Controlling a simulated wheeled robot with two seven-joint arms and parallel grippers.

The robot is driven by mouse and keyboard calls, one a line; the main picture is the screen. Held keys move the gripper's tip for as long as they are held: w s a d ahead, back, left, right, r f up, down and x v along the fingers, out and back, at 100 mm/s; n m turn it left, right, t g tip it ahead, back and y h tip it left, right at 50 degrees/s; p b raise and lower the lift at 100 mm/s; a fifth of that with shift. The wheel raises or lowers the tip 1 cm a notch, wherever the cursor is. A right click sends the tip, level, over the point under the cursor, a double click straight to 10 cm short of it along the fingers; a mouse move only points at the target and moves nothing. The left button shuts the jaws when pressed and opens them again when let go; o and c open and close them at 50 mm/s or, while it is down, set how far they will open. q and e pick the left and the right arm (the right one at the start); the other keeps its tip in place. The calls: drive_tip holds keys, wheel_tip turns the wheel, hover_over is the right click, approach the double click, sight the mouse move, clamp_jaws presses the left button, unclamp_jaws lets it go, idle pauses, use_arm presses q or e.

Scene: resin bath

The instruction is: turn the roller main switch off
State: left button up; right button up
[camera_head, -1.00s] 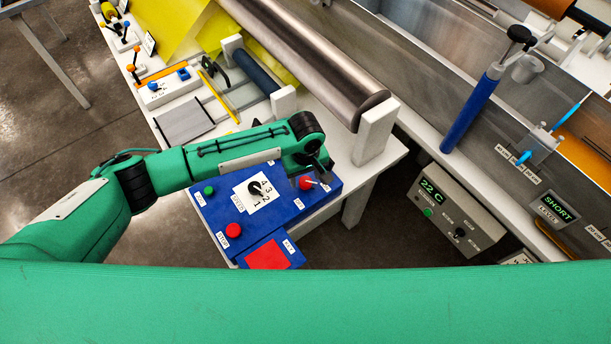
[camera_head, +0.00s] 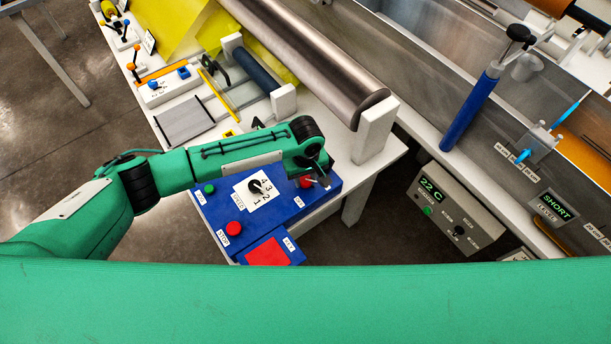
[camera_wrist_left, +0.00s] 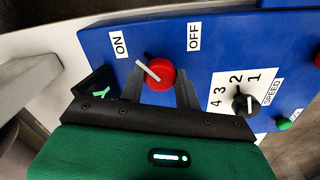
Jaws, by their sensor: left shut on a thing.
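The roller main switch (camera_head: 305,182) is a red round knob on the blue control box (camera_head: 222,213). In the left wrist view the red knob (camera_wrist_left: 160,74) has a white pointer bar that tilts toward the ON label (camera_wrist_left: 119,44). The OFF label (camera_wrist_left: 194,37) is up and to the right of it. My left gripper (camera_head: 319,177) is over the box's right end. In the left wrist view its grey fingers (camera_wrist_left: 160,84) are on either side of the knob and shut on it. In the head view the gripper partly hides the knob. My right gripper is out of view.
The box also carries a black speed dial (camera_head: 257,188), a green button (camera_head: 209,189) and a red button (camera_head: 233,229). A steel roller (camera_head: 310,60) and its white support block (camera_head: 374,130) stand just behind. A grey temperature panel (camera_head: 455,212) is to the right.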

use_arm(q)
drive_tip(key=shift+r+m+p, duration=0.15)
drive_tip(key=shift+m+p, duration=0.7)
drive_tip(key=shift+m, duration=0.25)
drive_tip(key=shift+m+p, duration=0.5)
drive_tip(key=shift+m, duration=0.4)
drive_tip(key=m+p, duration=0.1)
drive_tip(key=m, duration=0.1)
drive_tip(key=shift+m, duration=0.4)
drive_tip(key=m+p, duration=0.1)
drive_tip(key=m, duration=0.2)
drive_tip(key=shift+m, duration=0.3)
drive_tip(key=m+p, duration=0.1)
drive_tip(key=m, duration=0.2)
drive_tip(key=shift+m, duration=0.3)
drive_tip(key=shift+w+m, duration=0.1)
drive_tip(key=shift+m, duration=1.7)
drive_tip(key=o, duration=1)
drive_tip(key=shift+c, duration=0.2)
